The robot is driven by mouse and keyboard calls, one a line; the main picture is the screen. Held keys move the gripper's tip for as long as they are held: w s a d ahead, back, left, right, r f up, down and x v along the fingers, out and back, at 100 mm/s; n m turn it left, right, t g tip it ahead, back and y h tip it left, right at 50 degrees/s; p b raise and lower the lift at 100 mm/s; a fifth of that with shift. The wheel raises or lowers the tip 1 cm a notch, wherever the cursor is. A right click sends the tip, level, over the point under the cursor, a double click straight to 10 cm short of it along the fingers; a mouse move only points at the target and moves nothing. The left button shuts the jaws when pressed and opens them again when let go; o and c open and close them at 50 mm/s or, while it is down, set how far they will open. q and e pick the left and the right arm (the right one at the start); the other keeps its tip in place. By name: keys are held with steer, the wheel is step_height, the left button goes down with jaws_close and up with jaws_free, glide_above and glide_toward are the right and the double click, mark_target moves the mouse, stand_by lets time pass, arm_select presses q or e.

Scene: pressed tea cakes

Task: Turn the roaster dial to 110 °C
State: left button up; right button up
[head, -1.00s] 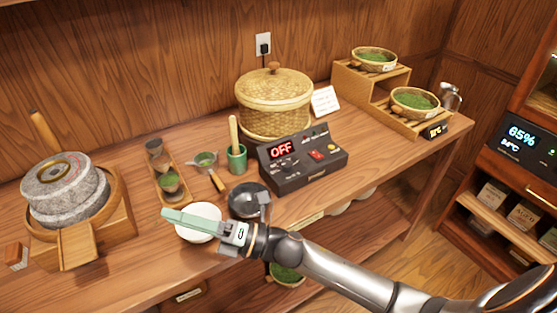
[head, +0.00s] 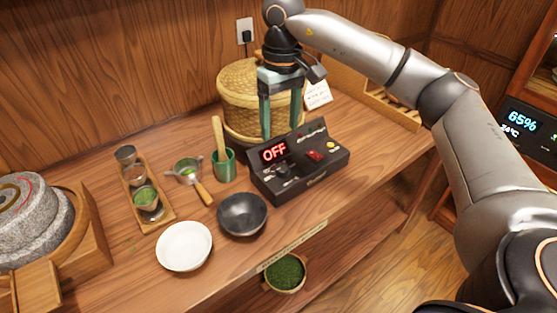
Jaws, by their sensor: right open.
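The roaster control box (head: 312,176) is a dark box on the counter, with a red display (head: 274,152) reading OFF. A small dark dial (head: 282,170) shows on its face below the display; its setting is too small to read. A red switch (head: 315,155) and a yellow button (head: 331,145) are to the right. My right gripper (head: 281,122) points down with its two green fingers apart and empty. It appears above and behind the box, in front of the woven basket (head: 235,92). My left gripper is not in view.
A black bowl (head: 242,215) and a white bowl (head: 184,247) stand in front left of the box. A green cup (head: 224,168) with a wooden handle is left of it. A stone mill (head: 35,230) is at far left. A card (head: 318,95) stands behind.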

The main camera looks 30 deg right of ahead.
mark_target(283, 168)
steer(key=f, duration=1.2)
steer(key=shift+d, duration=0.4)
jaws_close()
